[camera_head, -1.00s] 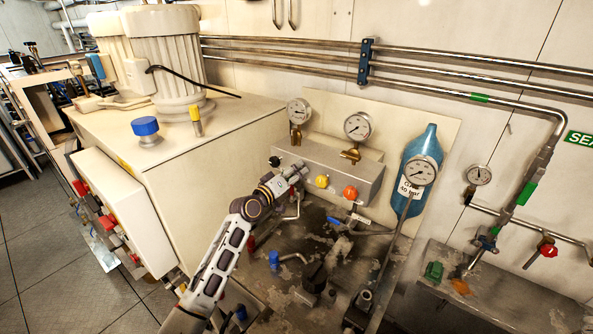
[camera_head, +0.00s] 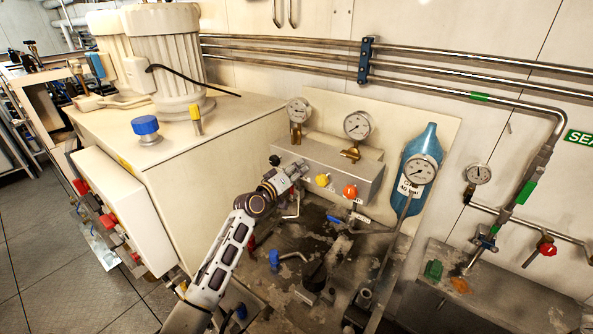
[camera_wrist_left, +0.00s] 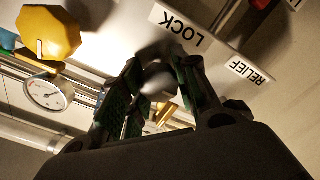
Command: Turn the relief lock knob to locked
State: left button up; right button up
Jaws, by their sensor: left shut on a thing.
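The relief lock knob (camera_wrist_left: 157,80) is a dark, rounded knob in the middle of the left wrist view, beside an upside-down LOCK label (camera_wrist_left: 180,24). My left gripper (camera_wrist_left: 160,82) has its fingers on both sides of this knob and is shut on it. In the head view my left gripper (camera_head: 298,170) reaches the front of the grey manifold block (camera_head: 340,168), left of the yellow knob. There the gripper hides the relief lock knob. The knob's turned position cannot be read. My right gripper is not in view.
A yellow knob (camera_head: 322,180) and an orange knob (camera_head: 350,191) sit right of the gripper. A black knob (camera_head: 275,160) sits left of it. Gauges (camera_head: 357,125) stand above the block. A blue cylinder (camera_head: 420,150) stands at right. Pipes and valves lie below.

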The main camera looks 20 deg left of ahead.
pick_arm(q)
jog(key=shift+f+m+b, duration=0.1)
jog(key=shift+m+b, duration=0.2)
jog(key=shift+m, duration=0.2)
jog(key=m+b, duration=0.1)
jog(key=m, duration=0.1)
jog(key=shift+m, duration=0.4)
jog(key=m, duration=0.3)
jog(key=shift+b, duration=0.4)
jog(key=m, duration=0.6)
jog(key=m+p, duration=0.1)
jog(key=m, duration=0.3)
jog(key=shift+m, duration=0.5)
